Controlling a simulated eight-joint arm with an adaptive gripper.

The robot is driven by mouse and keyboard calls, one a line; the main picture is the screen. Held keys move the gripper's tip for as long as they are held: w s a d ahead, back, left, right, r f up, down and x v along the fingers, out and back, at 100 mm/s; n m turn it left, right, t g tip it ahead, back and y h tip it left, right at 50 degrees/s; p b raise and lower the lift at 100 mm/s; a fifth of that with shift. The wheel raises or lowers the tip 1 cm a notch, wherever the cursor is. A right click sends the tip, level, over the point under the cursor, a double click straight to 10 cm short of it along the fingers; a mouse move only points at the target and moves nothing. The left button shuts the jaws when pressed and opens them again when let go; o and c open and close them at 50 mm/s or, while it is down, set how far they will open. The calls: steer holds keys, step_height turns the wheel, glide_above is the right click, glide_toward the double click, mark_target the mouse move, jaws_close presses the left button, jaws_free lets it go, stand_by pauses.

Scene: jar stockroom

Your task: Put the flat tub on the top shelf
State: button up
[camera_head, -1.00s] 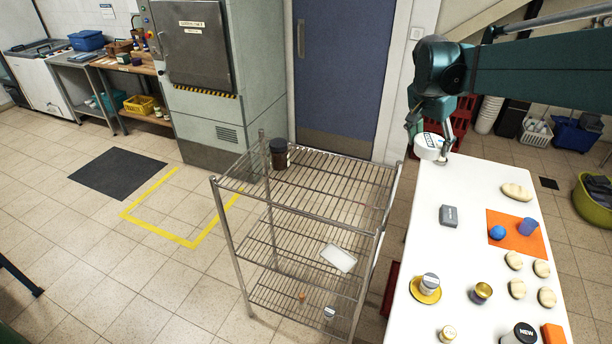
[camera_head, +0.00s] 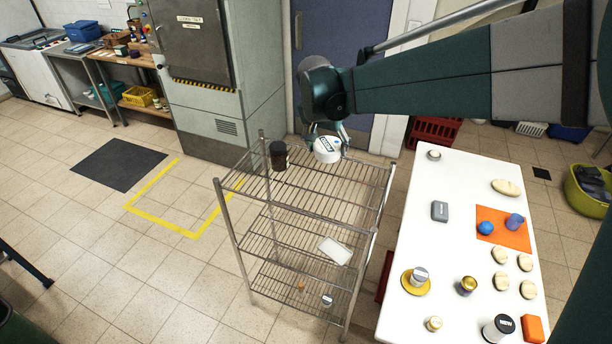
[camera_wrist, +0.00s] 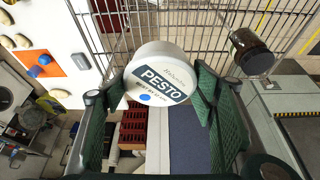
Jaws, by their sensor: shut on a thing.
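The flat tub (camera_head: 327,150) is white and round with a dark PESTO label, which reads clearly in the wrist view (camera_wrist: 160,80). My gripper (camera_head: 328,140) is shut on it, one finger on each side in the wrist view (camera_wrist: 152,88). In the head view the tub appears over the back part of the wire rack's top shelf (camera_head: 330,190). I cannot tell whether it touches the wires. A dark jar (camera_head: 278,156) stands on the same shelf to the left of the tub, apart from it.
The top shelf's middle and front are bare. A white tray (camera_head: 335,250) lies on the shelf below. The white table (camera_head: 410,230) at right holds a grey box (camera_head: 439,211), an orange mat (camera_head: 503,238) and several small items.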

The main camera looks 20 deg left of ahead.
mark_target(318, 145)
steer(key=s+a, duration=0.1)
steer(key=a, duration=0.1)
steer(key=shift+s+a+p, duration=0.3)
steer(key=shift+s+p, duration=0.05)
steer(key=shift+s, duration=0.05)
step_height(318, 145, down, 4)
steer(key=shift+w+d+r, duration=0.1)
steer(key=shift+f, duration=0.6)
steer(key=shift+f, duration=0.1)
steer(key=shift+f, duration=2.8)
steer(key=shift+f, duration=2.1)
steer(key=shift+f, duration=0.15)
